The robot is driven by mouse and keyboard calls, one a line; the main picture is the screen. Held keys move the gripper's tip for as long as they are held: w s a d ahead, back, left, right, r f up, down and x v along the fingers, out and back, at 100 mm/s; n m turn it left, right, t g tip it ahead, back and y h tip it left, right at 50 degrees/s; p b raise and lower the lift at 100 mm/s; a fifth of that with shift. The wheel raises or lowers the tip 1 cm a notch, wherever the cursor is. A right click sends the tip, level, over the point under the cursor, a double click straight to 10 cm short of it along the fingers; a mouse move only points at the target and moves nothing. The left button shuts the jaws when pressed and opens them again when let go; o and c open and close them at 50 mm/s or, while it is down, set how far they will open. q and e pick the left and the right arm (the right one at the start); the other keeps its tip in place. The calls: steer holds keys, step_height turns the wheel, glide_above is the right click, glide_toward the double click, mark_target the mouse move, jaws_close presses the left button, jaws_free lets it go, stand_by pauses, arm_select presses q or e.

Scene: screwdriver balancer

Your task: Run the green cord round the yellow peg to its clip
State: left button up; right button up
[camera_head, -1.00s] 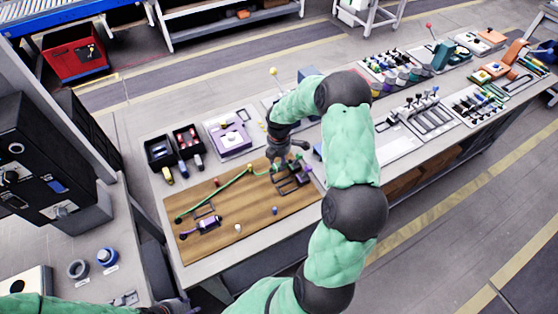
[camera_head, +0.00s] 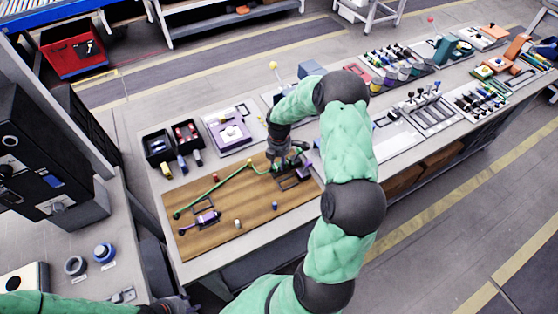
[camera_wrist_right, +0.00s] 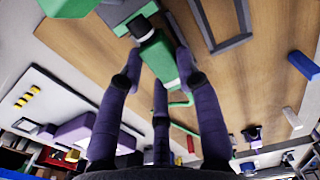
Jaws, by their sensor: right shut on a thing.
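My right gripper (camera_head: 285,164) is low over the far right part of the wooden board. In the right wrist view its fingers (camera_wrist_right: 158,76) are shut round a green block (camera_wrist_right: 155,58) at the cord's end. The green cord (camera_head: 235,171) runs from the board's left end past the red peg (camera_head: 215,177) and the yellow peg (camera_head: 250,163) to this gripper. I cannot tell how far it wraps the yellow peg. A green clip (camera_wrist_right: 120,14) sits just beyond the held block, apparently apart from it. My left gripper (camera_head: 176,305) is at the bottom edge, mostly cut off.
The wooden board (camera_head: 225,205) also carries a white peg (camera_head: 237,223), a blue peg (camera_head: 275,206), a purple piece (camera_head: 207,218) and dark frames. Black bins (camera_head: 158,148) and a purple device (camera_head: 231,132) stand behind it.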

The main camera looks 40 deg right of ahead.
steer(key=shift+f+b, duration=0.3)
steer(key=shift+f, duration=0.3)
stand_by(0.6)
stand_by(0.3)
steer(key=o, duration=1.2)
steer(key=shift+o, duration=0.2)
step_height(320, 180, up, 12)
